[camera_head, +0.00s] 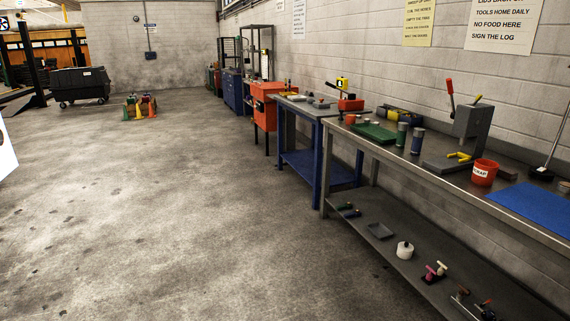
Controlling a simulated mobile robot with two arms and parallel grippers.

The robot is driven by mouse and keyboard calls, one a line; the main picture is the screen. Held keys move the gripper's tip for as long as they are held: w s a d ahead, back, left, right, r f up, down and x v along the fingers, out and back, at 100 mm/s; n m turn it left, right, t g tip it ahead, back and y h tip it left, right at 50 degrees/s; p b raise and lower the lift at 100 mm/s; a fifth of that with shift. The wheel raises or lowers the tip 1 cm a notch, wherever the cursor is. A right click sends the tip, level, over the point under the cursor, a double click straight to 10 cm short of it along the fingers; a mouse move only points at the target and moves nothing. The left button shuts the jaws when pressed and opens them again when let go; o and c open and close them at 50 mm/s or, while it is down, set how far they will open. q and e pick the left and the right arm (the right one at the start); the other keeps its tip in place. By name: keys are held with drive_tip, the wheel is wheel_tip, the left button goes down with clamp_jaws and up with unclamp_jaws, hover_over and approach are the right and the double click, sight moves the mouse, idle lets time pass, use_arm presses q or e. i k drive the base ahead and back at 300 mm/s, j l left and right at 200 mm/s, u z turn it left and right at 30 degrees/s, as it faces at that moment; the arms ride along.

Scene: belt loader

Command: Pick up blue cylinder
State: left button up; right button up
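A dark blue cylinder (417,141) with a lighter end stands upright on the grey workbench (450,178) at the right. A dark green cylinder (402,134) of similar shape stands just to its left, a little farther back. A green tray (374,133) lies left of both cylinders. Neither of my grippers is in view.
A grey press (470,128) with a red lever, a red cup (484,172) and a blue mat (535,207) are on the bench right of the cylinders. The lower shelf (392,222) holds several small items.

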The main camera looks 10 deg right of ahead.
sight(417, 144)
drive_tip(key=i+j, duration=0.15)
drive_tip(key=i, duration=0.9)
drive_tip(key=i+j, duration=0.1)
drive_tip(key=i, duration=0.9)
